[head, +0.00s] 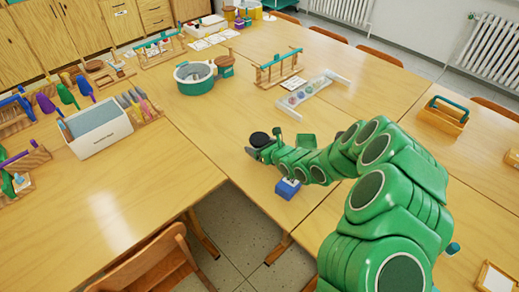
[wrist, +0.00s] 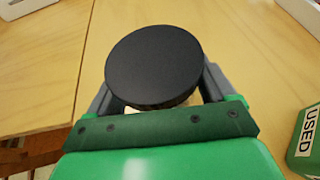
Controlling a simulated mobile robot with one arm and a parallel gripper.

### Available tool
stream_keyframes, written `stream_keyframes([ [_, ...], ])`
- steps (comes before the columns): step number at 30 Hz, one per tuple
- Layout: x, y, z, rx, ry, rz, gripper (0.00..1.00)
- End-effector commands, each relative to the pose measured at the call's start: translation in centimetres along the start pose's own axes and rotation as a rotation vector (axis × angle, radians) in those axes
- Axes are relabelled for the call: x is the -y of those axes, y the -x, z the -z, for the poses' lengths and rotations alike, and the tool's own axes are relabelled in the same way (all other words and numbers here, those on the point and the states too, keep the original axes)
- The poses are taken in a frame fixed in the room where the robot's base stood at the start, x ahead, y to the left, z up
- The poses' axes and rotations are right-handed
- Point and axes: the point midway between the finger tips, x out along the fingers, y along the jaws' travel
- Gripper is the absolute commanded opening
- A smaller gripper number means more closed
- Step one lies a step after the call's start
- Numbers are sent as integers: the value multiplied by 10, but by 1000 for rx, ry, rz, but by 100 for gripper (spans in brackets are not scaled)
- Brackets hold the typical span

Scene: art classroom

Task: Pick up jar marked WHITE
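A jar with a round black lid (wrist: 153,66) stands between the two fingers of my gripper (wrist: 158,88) in the wrist view. Its lid also shows in the head view (head: 259,139), at the end of my arm on the middle table. The lid hides most of the jar's body, and I see no marking on it, so I cannot read whether it says WHITE. The grey fingers lie close along both sides of the jar. I cannot tell whether they press on it.
A green box marked USED (wrist: 307,138) stands right of my gripper. A blue block (head: 288,188) sits near the table edge. A teal-rimmed pot (head: 196,86), a wooden rack (head: 277,70) and a tray of small jars (head: 304,92) stand farther back. Bare tabletop lies left of the gripper.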

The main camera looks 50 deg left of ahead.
Motion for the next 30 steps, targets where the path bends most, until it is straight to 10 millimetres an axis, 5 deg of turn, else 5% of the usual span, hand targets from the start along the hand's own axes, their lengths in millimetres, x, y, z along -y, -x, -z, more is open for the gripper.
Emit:
stream_keyframes([
  [9,0,0,0,0,0,0,34],
  [20,0,1,-3,0,1,0,33],
  [30,0,18,-34,5,-2,3,33],
])
